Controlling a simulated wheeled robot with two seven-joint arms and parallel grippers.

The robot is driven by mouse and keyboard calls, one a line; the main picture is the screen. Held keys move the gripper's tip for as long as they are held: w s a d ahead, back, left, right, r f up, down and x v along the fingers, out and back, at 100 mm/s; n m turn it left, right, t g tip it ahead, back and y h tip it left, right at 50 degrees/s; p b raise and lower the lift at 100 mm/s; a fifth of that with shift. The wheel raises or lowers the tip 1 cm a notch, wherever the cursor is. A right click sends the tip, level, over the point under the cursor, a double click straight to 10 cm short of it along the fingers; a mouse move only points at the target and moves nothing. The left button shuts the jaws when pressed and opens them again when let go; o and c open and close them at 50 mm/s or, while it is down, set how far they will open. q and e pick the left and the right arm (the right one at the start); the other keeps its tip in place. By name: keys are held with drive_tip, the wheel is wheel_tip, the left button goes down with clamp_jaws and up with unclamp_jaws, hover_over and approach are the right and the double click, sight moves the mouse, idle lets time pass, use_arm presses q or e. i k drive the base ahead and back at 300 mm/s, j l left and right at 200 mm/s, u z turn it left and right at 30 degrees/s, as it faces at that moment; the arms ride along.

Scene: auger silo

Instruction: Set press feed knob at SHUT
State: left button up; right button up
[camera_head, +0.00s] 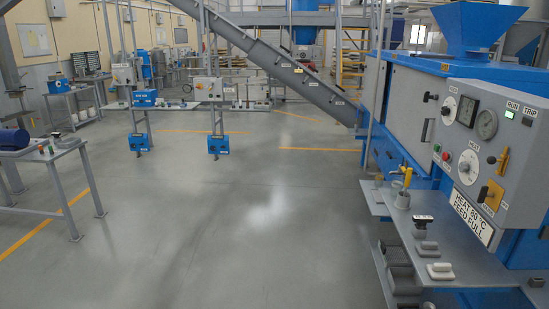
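The press is the blue and grey machine (420,95) at the right. Its grey control panel (513,165) carries several dials and knobs. A white dial (467,167) under a small label that seems to read HEAT has a dark pointer. A yellow plate with a knob (491,195) sits lower right of it, and an orange lever (502,161) stands above that. The labels beside these are too small to read, so I cannot tell which is the feed knob or where it points. Neither of my grippers is in view.
A sign (471,220) on the press reads HEAT 80 °C, FEED FULL. Grey shelves (440,246) with small fittings jut out below the panel. A workbench (45,152) stands at the left and an inclined auger (290,70) runs behind. The middle floor (230,220) is clear.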

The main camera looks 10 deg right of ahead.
sight(444, 111)
drive_tip(key=i+l+z, duration=0.1)
drive_tip(key=i+z, duration=0.15)
drive_tip(key=z, duration=0.15)
drive_tip(key=i+z, duration=0.25)
drive_tip(key=z, duration=0.15)
drive_tip(key=i+z, duration=0.25)
drive_tip(key=z, duration=0.2)
drive_tip(key=i+j+z, duration=0.2)
drive_tip(key=z, duration=0.2)
